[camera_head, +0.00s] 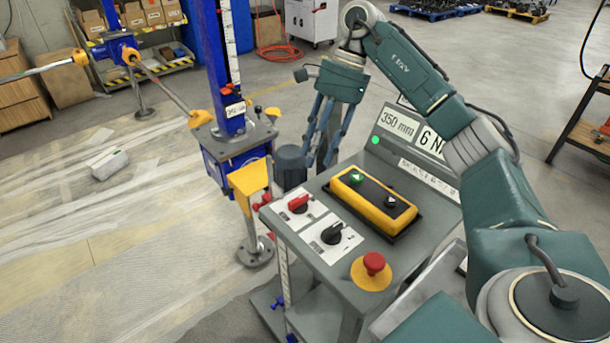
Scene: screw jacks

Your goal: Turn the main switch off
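The control console (330,275) stands in the middle right of the head view. On its sloped top are a red rotary switch (298,203) and a black rotary switch (333,233), each on a white plate. Which one is the main switch cannot be read from the labels. A green lamp (375,140) is lit beside a display reading 350 mm. My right gripper (318,160) hangs fingers down behind the console's far left edge, apart from both switches. Its fingers are spread and empty. My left gripper is out of view.
A yellow button box (373,200) and a red emergency stop (373,264) sit on the console. A blue screw jack (235,150) with a yellow bracket stands close to its left, beside a dark motor (291,165).

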